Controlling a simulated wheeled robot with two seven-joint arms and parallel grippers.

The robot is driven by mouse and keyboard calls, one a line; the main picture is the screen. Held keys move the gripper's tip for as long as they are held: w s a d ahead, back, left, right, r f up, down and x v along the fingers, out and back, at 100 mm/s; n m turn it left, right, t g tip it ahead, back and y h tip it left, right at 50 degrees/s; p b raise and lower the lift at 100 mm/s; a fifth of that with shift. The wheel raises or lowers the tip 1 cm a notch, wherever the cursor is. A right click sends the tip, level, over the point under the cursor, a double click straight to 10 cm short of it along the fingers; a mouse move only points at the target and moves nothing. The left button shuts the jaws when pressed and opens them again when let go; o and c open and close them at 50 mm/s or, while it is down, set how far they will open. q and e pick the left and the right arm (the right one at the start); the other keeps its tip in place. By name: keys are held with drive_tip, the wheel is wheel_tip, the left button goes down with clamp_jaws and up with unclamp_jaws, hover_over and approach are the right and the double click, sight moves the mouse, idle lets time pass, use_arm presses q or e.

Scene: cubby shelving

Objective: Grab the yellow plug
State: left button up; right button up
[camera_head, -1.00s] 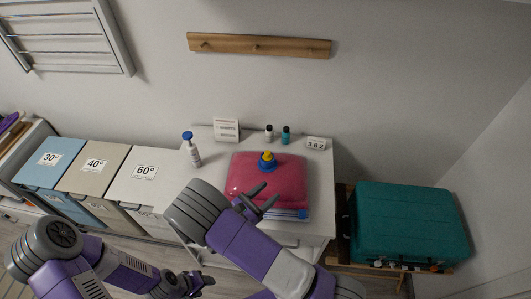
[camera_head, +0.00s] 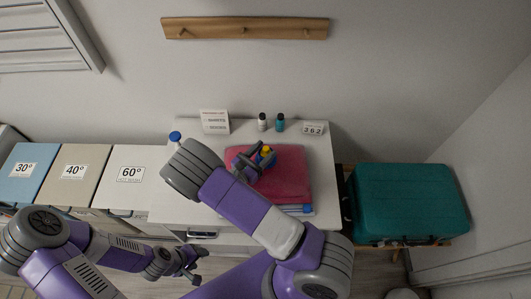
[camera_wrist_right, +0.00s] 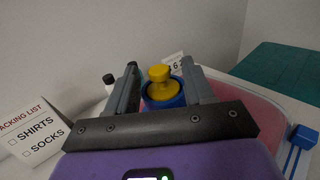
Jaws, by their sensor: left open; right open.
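The yellow plug (camera_wrist_right: 159,73) sits on top of a round blue piece (camera_wrist_right: 163,96) in the right wrist view. Both rest on a folded pink item (camera_head: 285,178) on the white cabinet, and the plug also shows in the head view (camera_head: 266,150). My right gripper (camera_wrist_right: 160,72) is open, with one finger on each side of the plug and blue piece. Whether the fingers touch them I cannot tell. My left gripper (camera_head: 191,265) is open and empty, low in front of the cabinet.
Small bottles (camera_head: 280,123), a packing list sign (camera_head: 215,122) and a number block (camera_head: 313,129) stand at the cabinet's back. A teal suitcase (camera_head: 408,200) is on the right; labelled bins (camera_head: 75,172) are on the left.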

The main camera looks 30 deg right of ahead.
drive_tip(key=shift+w+d, duration=0.25)
drive_tip(key=shift+d, duration=0.45)
clamp_jaws()
